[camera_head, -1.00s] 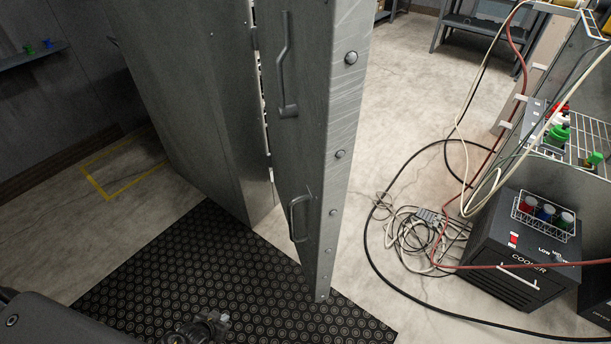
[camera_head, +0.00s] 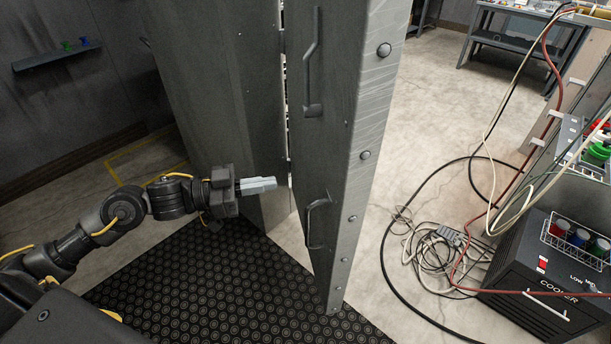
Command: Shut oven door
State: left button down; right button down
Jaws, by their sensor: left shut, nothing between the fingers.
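The grey metal oven door (camera_head: 340,150) stands open in the middle of the view, edge-on with bolts along its edge. It has a long upper handle (camera_head: 313,65) and a smaller lower handle (camera_head: 311,220). The oven body (camera_head: 225,90) is behind it on the left, and the hinge gap shows between them. My left gripper (camera_head: 272,184) is shut and empty, pointing right, in front of the oven body and left of the door in the picture. I cannot tell whether it touches anything. My right gripper is not in view.
A black studded mat (camera_head: 235,285) covers the floor below the door. Loose cables (camera_head: 440,250) lie on the floor right of it. A cooler (camera_head: 540,275) with a wire basket of jars (camera_head: 575,240) stands at the right. A wall shelf (camera_head: 55,57) is at the left.

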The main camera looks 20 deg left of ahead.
aim_at(340, 172)
pick_arm(q)
jog(key=p+x, duration=0.4)
jog(key=x, duration=0.8)
jog(key=shift+w+d+r, duration=0.2)
jog(key=shift+w+d, duration=0.05)
jog(key=shift+d, duration=0.1)
jog(key=shift+w+d+f, duration=0.15)
jog(key=shift+w+d, duration=0.1)
jog(key=shift+d, duration=0.15)
